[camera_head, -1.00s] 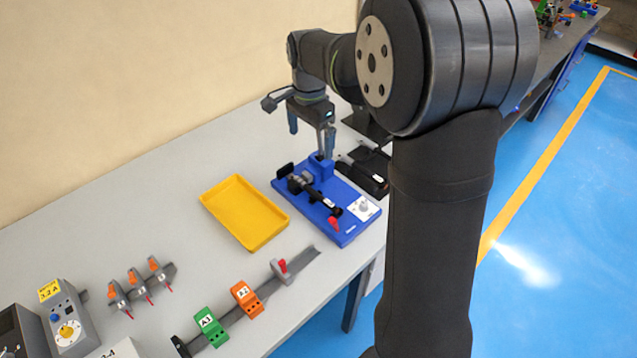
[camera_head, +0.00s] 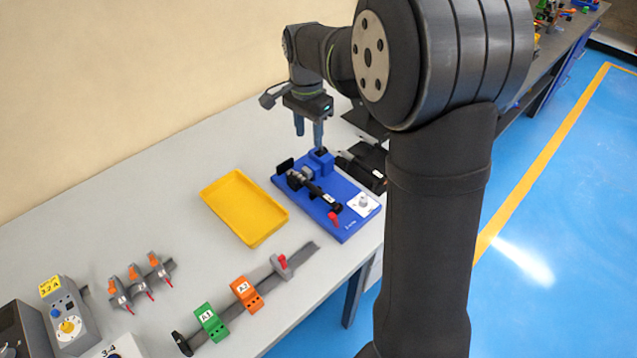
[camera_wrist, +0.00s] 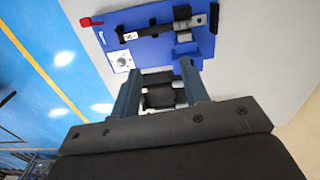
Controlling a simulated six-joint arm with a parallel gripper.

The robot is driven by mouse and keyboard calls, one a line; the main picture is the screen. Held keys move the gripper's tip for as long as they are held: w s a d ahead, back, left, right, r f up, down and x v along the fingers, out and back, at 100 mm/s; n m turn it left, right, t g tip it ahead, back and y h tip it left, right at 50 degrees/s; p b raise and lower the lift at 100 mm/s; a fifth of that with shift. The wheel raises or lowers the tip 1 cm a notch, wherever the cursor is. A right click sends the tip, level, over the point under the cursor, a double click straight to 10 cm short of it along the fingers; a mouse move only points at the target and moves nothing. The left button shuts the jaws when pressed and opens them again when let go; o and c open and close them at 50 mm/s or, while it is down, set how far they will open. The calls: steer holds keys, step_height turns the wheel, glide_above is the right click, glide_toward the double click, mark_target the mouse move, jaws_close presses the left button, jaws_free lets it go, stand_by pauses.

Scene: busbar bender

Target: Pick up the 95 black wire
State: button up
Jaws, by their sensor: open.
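My gripper (camera_head: 309,138) is open and empty, pointing down above the back edge of the blue bender base. In the wrist view my gripper (camera_wrist: 160,72) has its two fingers apart, with black parts (camera_wrist: 160,97) showing between and beyond them. In the head view these appear to be black blocks (camera_head: 364,170) with a small white label, lying behind the bender. I cannot make out a separate black wire or read a 95 on any label.
The blue bender (camera_head: 352,222) carries a black bar, a red-tipped lever and a white dial plate. A yellow tray (camera_head: 245,208) lies left of it. A rail with green (camera_head: 211,322) and orange (camera_head: 246,293) blocks lies in front. The table between wall and tray is clear.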

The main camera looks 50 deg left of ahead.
steer(key=n, duration=0.2)
steer(key=n+t+h, duration=0.3)
steer(key=n+h, duration=0.1)
steer(key=n, duration=1.1)
glide_toward(320, 193)
steer(key=x, duration=0.3)
steer(key=shift+s+a+f, duration=0.1)
steer(key=shift+s+f, duration=0.05)
steer(key=shift+f, duration=0.25)
steer(key=shift+w+x, duration=0.2)
steer(key=shift+x, duration=2.45)
steer(key=shift+r, duration=0.2)
jaws_close()
